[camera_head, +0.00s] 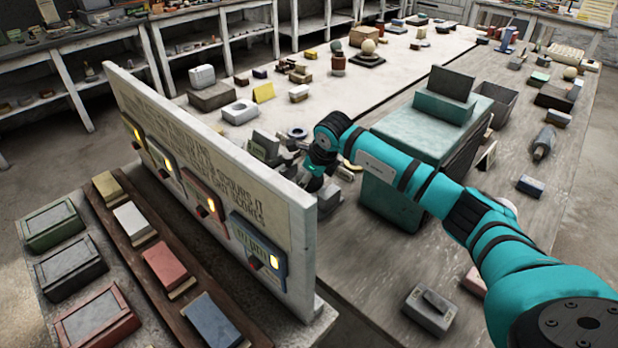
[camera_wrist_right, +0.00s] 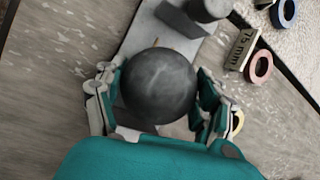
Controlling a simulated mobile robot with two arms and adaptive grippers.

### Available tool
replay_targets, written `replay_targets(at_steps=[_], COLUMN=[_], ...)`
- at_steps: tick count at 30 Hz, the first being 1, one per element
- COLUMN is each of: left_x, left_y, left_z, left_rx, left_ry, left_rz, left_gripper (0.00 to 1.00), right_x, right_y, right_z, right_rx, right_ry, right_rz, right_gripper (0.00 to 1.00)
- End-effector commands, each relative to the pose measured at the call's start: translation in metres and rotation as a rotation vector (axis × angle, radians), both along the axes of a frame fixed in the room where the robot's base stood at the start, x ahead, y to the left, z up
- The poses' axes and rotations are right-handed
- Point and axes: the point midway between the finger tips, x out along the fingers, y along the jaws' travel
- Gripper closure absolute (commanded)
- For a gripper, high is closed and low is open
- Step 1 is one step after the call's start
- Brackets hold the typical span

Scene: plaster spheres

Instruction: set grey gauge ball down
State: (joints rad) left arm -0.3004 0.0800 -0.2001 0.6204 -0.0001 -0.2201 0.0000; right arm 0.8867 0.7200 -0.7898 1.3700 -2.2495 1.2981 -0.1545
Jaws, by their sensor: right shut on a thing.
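The grey gauge ball (camera_wrist_right: 160,88) is a dark, smooth sphere in the middle of the right wrist view. My right gripper (camera_wrist_right: 156,76) is shut on it, with one finger at each side. Behind the ball lies a pale grey plate (camera_wrist_right: 150,32) with a dark wedge and a grey cylinder (camera_wrist_right: 208,8) at its far end. I cannot tell whether the ball touches the plate. In the head view my right gripper (camera_head: 314,178) is partly hidden by the upright panel, and the ball cannot be made out there. My left gripper is not in view.
The upright panel (camera_head: 205,150) with lit boxes stands close left of my right gripper. A teal cabinet (camera_head: 395,195) stands under my right arm. A "75 mm" block (camera_wrist_right: 241,49) and a pink ring (camera_wrist_right: 259,66) lie near the plate. Bare bench shows at the wrist view's left.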

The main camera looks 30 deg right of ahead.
Motion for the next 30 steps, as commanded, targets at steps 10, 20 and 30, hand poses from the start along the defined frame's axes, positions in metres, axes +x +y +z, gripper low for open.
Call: replay_targets(at_steps=[10, 20, 30], left_x=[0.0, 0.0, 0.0], left_y=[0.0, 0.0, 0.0], left_z=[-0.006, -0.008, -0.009], left_rx=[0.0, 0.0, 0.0], left_ry=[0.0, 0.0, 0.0], left_rz=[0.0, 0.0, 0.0], left_gripper=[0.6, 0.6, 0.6], right_x=[0.001, 0.001, 0.0], right_y=[0.0, 0.0, 0.0], right_z=[-0.005, -0.009, -0.01], right_rx=[0.0, 0.0, 0.0], right_ry=[-0.004, -0.004, -0.001], right_rz=[0.0, 0.0, 0.0], right_gripper=[0.88, 0.19, 0.01])
